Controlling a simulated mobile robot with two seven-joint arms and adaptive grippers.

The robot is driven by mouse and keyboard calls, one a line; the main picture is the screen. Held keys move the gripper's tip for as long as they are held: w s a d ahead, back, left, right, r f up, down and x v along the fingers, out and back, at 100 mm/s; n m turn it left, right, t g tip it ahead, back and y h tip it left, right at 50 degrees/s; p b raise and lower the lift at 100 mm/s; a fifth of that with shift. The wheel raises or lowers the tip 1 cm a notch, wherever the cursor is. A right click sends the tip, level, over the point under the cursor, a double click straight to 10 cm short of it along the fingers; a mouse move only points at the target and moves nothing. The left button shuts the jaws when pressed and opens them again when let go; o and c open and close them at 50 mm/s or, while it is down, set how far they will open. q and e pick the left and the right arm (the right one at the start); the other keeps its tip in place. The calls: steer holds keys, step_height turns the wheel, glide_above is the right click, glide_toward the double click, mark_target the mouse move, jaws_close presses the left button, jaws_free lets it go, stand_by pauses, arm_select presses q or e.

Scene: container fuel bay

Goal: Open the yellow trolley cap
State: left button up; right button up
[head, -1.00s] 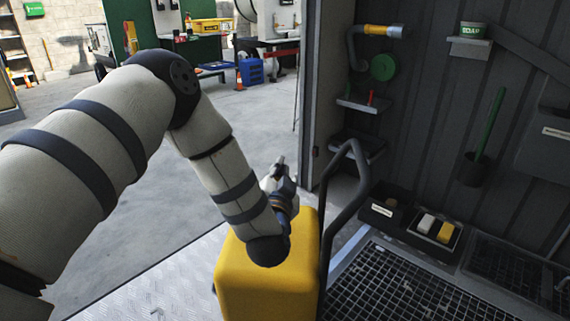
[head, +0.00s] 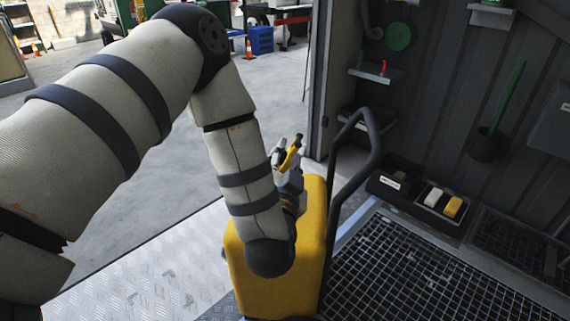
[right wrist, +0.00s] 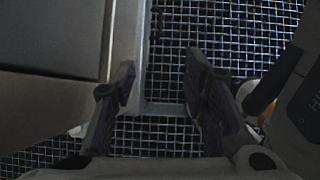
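The yellow trolley (head: 312,215) stands at the lower middle of the head view, with a dark bent handle (head: 370,140) on its right. My left arm reaches over it from the left and hides much of its top. My left gripper (head: 290,143) is beyond my forearm, above the far part of the trolley. Its two fingertips look apart, and one finger side shows yellow. No cap can be made out separately; it may be hidden behind my forearm and wrist. My right gripper (right wrist: 160,85) is open and empty above a metal grating in the right wrist view.
A dark grating (head: 400,275) lies right of the trolley. A tray with a white and a yellow block (head: 453,207) sits by the ribbed wall. A green brush (head: 500,110) hangs there. Open floor (head: 120,185) lies to the left.

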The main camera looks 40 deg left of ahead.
arm_select(q)
steer(key=v, duration=0.4)
